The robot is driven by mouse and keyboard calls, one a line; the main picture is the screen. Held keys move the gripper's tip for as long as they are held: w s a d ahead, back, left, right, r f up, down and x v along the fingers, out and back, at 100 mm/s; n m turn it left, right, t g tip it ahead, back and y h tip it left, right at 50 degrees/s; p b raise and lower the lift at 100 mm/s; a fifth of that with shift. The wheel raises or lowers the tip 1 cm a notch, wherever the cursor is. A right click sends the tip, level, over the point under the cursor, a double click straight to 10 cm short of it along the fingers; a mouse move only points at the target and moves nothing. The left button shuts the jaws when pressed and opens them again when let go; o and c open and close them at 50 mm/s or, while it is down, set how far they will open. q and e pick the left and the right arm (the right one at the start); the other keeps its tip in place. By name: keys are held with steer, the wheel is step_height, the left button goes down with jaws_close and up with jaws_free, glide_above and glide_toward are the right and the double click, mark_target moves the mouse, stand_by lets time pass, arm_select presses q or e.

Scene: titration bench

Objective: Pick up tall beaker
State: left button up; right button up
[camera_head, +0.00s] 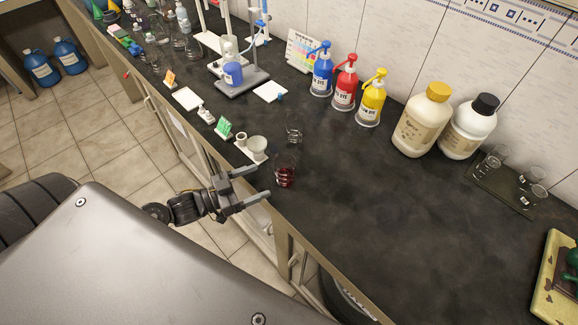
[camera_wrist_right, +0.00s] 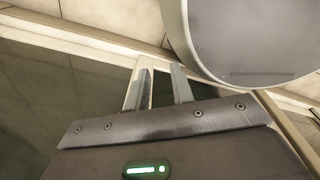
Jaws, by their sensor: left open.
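A glass beaker with dark red liquid (camera_head: 286,176) stands upright near the front edge of the dark bench. A clear empty glass vessel (camera_head: 294,135) stands just behind it. I cannot tell for certain which one is the tall beaker. My left gripper (camera_head: 263,183) is open and empty at the bench's front edge. Its fingers point right toward the red-liquid beaker, with a small gap between the fingertips and the glass. My right gripper (camera_wrist_right: 160,72) shows only in the right wrist view, with its fingers apart and nothing between them.
Blue, red and yellow pump bottles (camera_head: 371,104) and white jugs (camera_head: 421,125) line the wall. Small beakers sit on a tray (camera_head: 492,190).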

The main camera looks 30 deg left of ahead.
mark_target(287, 171)
arm_select(q)
steer(key=p+x, duration=0.1)
steer(key=x, duration=0.3)
steer(key=shift+w+d+r, duration=0.1)
steer(key=shift+w+d, duration=0.1)
steer(key=shift+w, duration=0.05)
steer(key=shift+w+d, duration=0.1)
steer(key=shift+w, duration=0.05)
steer(key=shift+d+r, duration=0.1)
steer(key=shift+d, duration=0.05)
steer(key=p+x, duration=0.2)
steer(key=x, duration=0.3)
steer(key=c, duration=1.1)
arm_select(e)
steer(key=r, duration=0.1)
steer(key=s+r, duration=0.1)
steer(key=r, duration=0.1)
steer(key=shift+a+r, duration=0.1)
steer(key=shift+r, duration=0.1)
